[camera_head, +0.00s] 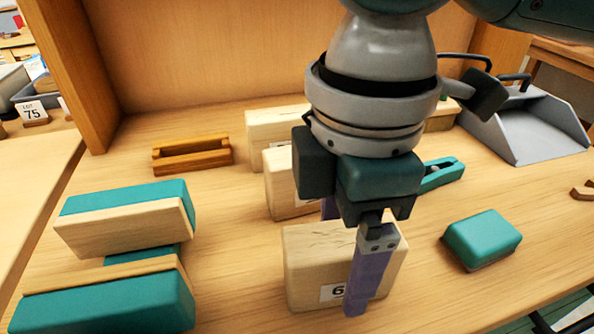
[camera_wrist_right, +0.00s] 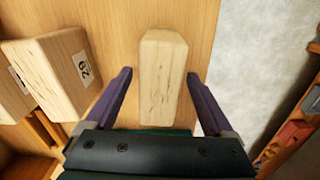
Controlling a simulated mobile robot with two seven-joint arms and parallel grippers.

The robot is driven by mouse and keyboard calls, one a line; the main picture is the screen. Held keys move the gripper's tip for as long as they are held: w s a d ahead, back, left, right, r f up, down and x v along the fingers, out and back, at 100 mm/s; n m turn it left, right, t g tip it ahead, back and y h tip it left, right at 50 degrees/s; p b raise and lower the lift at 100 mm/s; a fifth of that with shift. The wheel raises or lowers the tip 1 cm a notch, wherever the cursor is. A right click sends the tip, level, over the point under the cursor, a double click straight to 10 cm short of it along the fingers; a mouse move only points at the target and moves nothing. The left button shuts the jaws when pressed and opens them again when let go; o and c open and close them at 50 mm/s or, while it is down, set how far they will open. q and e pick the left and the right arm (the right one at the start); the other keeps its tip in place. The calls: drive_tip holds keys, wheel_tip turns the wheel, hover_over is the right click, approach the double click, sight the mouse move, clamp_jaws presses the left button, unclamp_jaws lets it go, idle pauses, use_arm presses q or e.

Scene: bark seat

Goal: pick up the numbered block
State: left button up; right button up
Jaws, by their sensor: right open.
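A pale wooden block (camera_head: 308,262) with a white label, partly covered so that only a "6" reads clearly, stands at the table's front middle. My right gripper (camera_head: 348,256) is over it, pointing down. One purple finger hangs in front of the block's right part; the other is mostly hidden behind. In the wrist view the block (camera_wrist_right: 162,78) lies between the two open fingers (camera_wrist_right: 160,75), with a gap on each side. Two more pale blocks (camera_head: 281,195) (camera_head: 265,124) stand behind it. A block labelled "20" (camera_wrist_right: 50,80) shows left in the wrist view. My left gripper is out of view.
Teal-and-wood blocks (camera_head: 125,215) are at the left. A teal block (camera_head: 483,238) lies at the right, with a teal tool (camera_head: 442,174) behind it. A wooden frame (camera_head: 192,156) and a grey dustpan (camera_head: 530,125) are farther back. Bare table lies left of the numbered block.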

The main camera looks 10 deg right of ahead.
drive_tip(key=shift+f, duration=0.25)
clamp_jaws()
idle(0.6)
